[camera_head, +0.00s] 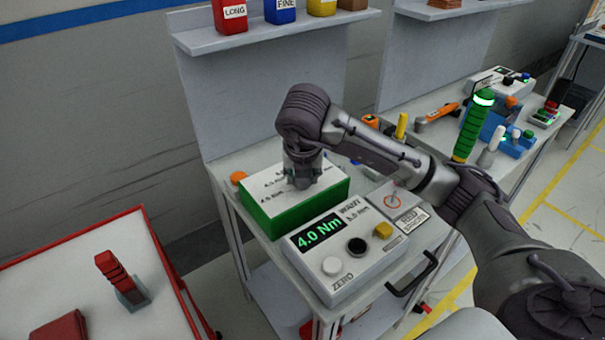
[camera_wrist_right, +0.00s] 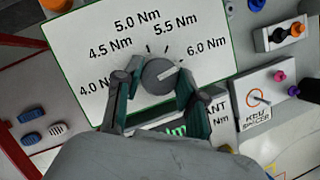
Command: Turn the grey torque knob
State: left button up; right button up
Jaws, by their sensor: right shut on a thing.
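The grey torque knob (camera_wrist_right: 160,76) sits on the white top of a green-sided box (camera_head: 292,212), ringed by labels from 4.0 to 6.0 Nm. The white dial face (camera_wrist_right: 75,50) fills much of the right wrist view. A pale line on the knob points up and right, roughly toward 6.0 Nm. My right gripper (camera_head: 302,178) reaches down onto the box, its two fingers (camera_wrist_right: 153,90) on either side of the knob, shut on it. In the head view the gripper hides the knob. My left gripper is not in view.
A display unit (camera_head: 318,233) reading 4.0 Nm, with white, black and yellow buttons, stands in front of the box. A red-edged cart (camera_head: 70,275) is at the left. A green-handled tool (camera_head: 473,125) stands behind my right arm.

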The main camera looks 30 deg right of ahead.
jog(key=o, duration=1.1)
jog(key=shift+o, duration=0.2)
jog(key=v, duration=1.2)
